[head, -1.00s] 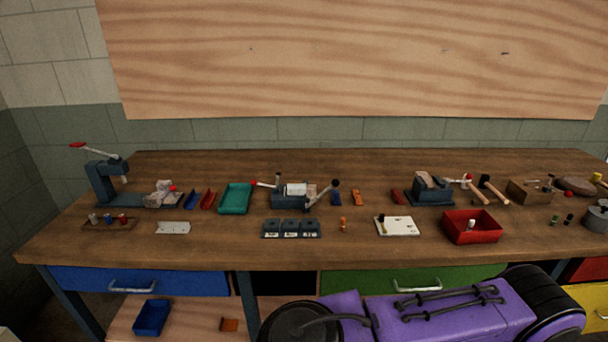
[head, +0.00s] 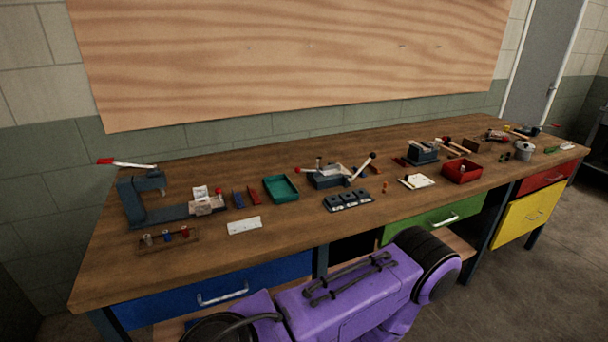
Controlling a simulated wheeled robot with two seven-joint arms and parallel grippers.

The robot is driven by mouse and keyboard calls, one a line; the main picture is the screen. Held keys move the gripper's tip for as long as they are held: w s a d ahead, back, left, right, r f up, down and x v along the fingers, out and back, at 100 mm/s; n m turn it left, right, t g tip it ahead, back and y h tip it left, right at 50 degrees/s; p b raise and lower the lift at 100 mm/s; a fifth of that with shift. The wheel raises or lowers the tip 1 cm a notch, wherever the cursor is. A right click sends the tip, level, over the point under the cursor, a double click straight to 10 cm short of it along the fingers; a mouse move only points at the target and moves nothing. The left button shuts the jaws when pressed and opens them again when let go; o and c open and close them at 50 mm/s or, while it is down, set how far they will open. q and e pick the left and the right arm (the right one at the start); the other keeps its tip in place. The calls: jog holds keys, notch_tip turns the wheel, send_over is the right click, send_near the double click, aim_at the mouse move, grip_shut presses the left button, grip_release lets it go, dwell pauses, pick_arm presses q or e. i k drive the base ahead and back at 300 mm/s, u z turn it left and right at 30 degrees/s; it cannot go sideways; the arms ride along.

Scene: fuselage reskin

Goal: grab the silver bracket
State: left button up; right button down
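No piece in the head view is clearly a silver bracket. A flat pale silver-grey plate (head: 245,226) with small marks lies on the front left of the wooden bench (head: 240,248). A pale grey metal piece (head: 206,204) sits at the blue press (head: 142,203) on the left, with another light piece just behind it. I cannot tell which of these is the bracket. Neither of my grippers is in view.
A peg rack (head: 168,241) stands in front of the press. Blue and red small bins, a teal tray (head: 281,188), a clamp fixture (head: 330,178), a dark block set (head: 348,201) and a red box (head: 462,171) line the bench. Bare wood lies along the front left.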

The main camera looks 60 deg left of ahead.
aim_at(329, 169)
jog(key=k, duration=0.25)
jog(key=u, duration=1)
